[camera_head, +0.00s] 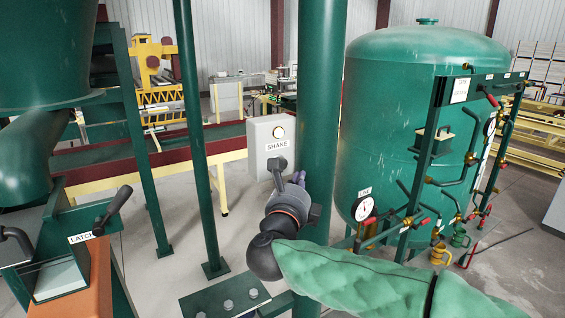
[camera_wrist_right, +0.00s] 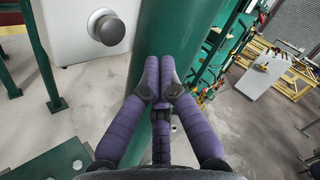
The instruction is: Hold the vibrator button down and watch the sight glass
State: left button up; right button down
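A grey control box (camera_head: 265,150) labelled SHAKE is on the near green post (camera_head: 320,90). A pale round lamp or button (camera_head: 279,131) is above the label. A dark knob (camera_head: 276,165) sticks out below it; a grey round knob (camera_wrist_right: 107,28) shows on the box in the right wrist view. My right gripper (camera_head: 300,180) is just below and right of the box, near the post. In the wrist view its purple fingers (camera_wrist_right: 162,80) come together at the tips with nothing seen between them, apart from the knob. I cannot make out a sight glass. My left gripper is out of view.
A green hopper (camera_head: 45,50) and a LATCH lever (camera_head: 113,210) are at the left. A large green tank (camera_head: 415,130) with valves and a gauge (camera_head: 363,208) stands at the right. A thin green post (camera_head: 190,110) is left of the box. A bolted plate (camera_head: 225,300) lies low in front.

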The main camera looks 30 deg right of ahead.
jog(key=shift+w+a, duration=0.15)
jog(key=shift+w, duration=2)
jog(key=shift+w, duration=0.2)
jog(key=shift+w, duration=0.25)
jog(key=shift+w+a+b, duration=0.1)
jog(key=shift+w+b, duration=0.25)
jog(key=shift+w, duration=0.05)
dwell(0.8)
jog(key=shift+s, duration=0.15)
dwell(3.6)
jog(key=shift+s+b, duration=0.6)
jog(key=shift+s, duration=0.15)
